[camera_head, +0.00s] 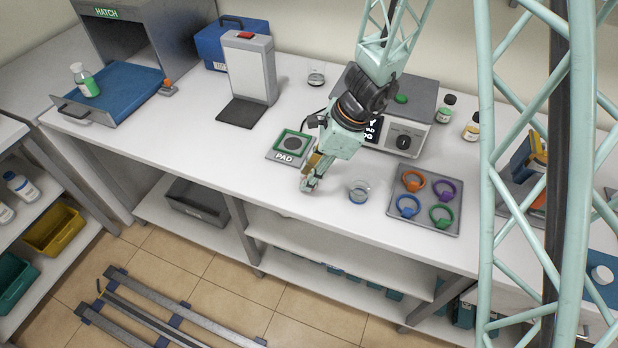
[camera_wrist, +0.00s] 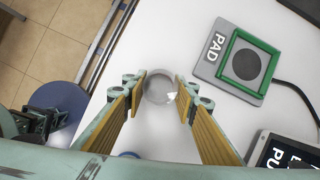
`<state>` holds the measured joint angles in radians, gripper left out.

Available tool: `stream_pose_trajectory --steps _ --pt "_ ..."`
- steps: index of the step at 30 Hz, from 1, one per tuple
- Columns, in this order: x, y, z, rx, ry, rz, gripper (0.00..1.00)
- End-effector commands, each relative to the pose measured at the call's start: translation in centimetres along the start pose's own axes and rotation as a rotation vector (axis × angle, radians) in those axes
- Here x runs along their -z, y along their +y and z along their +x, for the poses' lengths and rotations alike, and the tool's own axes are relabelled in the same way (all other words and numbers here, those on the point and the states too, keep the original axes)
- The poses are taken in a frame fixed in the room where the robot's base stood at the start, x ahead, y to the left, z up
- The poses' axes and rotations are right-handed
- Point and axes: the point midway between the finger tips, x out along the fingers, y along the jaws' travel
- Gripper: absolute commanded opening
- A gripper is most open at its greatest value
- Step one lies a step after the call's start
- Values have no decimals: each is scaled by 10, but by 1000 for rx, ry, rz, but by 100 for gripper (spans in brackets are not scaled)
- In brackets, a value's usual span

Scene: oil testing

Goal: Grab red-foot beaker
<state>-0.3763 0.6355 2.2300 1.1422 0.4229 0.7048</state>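A clear glass beaker (camera_wrist: 161,86) stands between the fingertips of my gripper (camera_wrist: 162,92) in the wrist view. Both fingers meet its sides with no visible gap, so my gripper looks shut on it. The colour of its foot cannot be told. In the head view my gripper (camera_head: 309,185) points down at the front of the bench and largely hides this beaker. A blue-foot beaker (camera_head: 359,191) stands apart to the right. Another clear beaker (camera_head: 316,74) stands at the back. No red foot can be made out.
A green-framed pad (camera_head: 290,146) lies left of my gripper. A metal tray (camera_head: 424,219) with coloured rings lies to the right. A grey device with a dial (camera_head: 404,141) stands behind my arm. The front left bench is clear.

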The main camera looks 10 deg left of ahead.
Motion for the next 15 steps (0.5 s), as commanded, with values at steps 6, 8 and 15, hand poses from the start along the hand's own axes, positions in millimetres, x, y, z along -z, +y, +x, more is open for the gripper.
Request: stream_pose_trajectory --steps 6,8,15 --pt "0 0 0 0 0 0 16" --pt "0 0 0 0 0 0 16" --pt "-2 0 -5 0 0 -1 16"
